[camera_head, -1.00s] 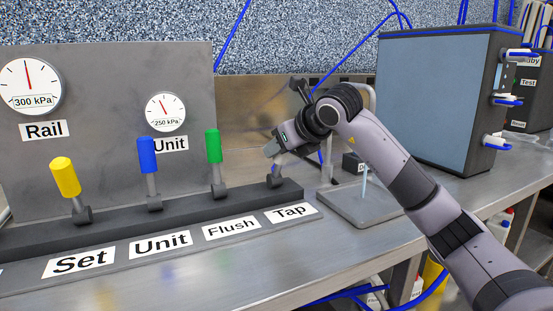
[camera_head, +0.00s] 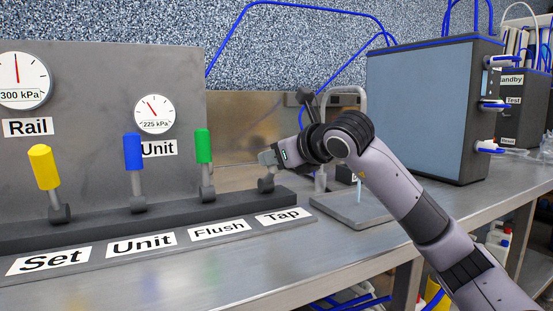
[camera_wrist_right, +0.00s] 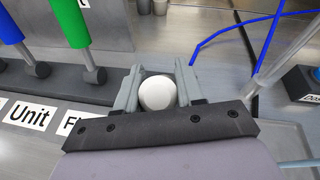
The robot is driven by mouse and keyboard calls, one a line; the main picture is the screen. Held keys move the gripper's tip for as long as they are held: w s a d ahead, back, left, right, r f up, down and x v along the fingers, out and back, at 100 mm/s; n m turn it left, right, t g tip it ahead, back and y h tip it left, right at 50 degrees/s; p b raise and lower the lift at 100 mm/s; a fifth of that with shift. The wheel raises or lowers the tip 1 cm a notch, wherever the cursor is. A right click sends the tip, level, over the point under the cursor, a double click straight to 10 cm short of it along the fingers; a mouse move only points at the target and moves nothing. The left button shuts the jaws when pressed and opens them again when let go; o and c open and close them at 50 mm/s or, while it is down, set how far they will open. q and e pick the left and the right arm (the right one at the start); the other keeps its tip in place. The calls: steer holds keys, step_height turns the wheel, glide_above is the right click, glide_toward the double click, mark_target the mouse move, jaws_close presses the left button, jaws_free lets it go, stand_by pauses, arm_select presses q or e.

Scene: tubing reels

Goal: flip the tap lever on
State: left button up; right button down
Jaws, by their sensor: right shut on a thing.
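The tap lever (camera_head: 266,183) is the rightmost lever on the dark rail, behind the "Tap" label (camera_head: 284,216). Its pivot and lower stem show in the head view, but its top is hidden by my right gripper (camera_head: 269,157). In the right wrist view, the lever's round white knob (camera_wrist_right: 157,93) sits between the two grey fingers. My right gripper is shut on this knob. My left gripper is not in view.
Green (camera_head: 203,147), blue (camera_head: 133,152) and yellow (camera_head: 44,167) levers stand left of the tap lever. A gauge reading 225 kPa (camera_head: 155,114) is on the panel behind. A grey slab (camera_head: 352,208) and a large grey box (camera_head: 425,110) are to the right.

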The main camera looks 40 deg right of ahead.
steer(key=c, duration=0.8)
jaws_free()
steer(key=shift+s, duration=0.15)
steer(key=v, duration=0.7)
steer(key=shift+b, duration=0.3)
